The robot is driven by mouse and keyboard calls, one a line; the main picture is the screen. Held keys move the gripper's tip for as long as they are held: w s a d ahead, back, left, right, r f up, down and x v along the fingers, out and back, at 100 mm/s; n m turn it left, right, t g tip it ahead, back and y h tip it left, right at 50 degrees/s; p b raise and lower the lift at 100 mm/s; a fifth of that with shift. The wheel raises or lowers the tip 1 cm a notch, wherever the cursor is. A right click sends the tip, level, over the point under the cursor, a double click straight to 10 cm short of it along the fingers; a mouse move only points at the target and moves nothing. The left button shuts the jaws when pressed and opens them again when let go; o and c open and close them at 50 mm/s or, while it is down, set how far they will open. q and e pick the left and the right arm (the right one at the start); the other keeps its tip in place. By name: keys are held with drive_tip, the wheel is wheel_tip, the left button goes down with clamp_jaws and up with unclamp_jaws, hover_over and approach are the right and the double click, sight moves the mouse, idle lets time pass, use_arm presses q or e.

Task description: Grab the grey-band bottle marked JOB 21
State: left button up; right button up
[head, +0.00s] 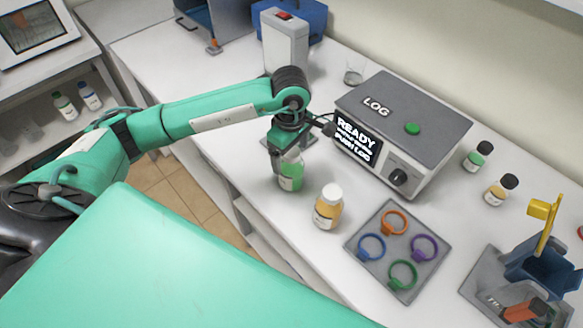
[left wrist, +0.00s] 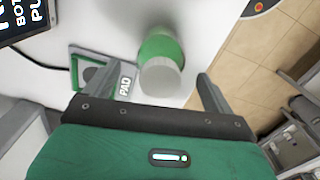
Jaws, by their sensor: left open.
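My left gripper (head: 279,152) is open and points down over a green bottle (head: 291,174) on the white bench. In the left wrist view this bottle (left wrist: 161,50) has a pale grey-white cap and stands between the two spread fingers of the gripper (left wrist: 167,95), with gaps on both sides. I cannot read a job number on it, and its band is partly hidden. A white-capped amber bottle (head: 328,208) with a pale label stands to its right, its marking too small to read. My right gripper is not in view.
The grey LOG device (head: 408,115) reads READY. A tray (head: 357,249) holds coloured rings. Two black-capped bottles (head: 478,157) (head: 501,190) stand at the right. A plate marked PAD (left wrist: 126,88) lies near the green bottle. The bench's front edge is close.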

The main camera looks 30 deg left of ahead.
use_arm(q)
wheel_tip(320, 180, down, 3)
drive_tip(key=shift+f+p, duration=0.1)
drive_tip(key=shift+p, duration=0.7)
drive_tip(key=shift+f, duration=0.35)
drive_tip(key=c, duration=1.4)
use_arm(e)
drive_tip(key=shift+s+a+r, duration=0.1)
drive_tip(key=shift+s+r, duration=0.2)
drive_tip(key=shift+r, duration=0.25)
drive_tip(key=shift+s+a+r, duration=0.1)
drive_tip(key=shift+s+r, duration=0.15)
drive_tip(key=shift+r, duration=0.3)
use_arm(q)
drive_tip(key=shift+r, duration=0.1)
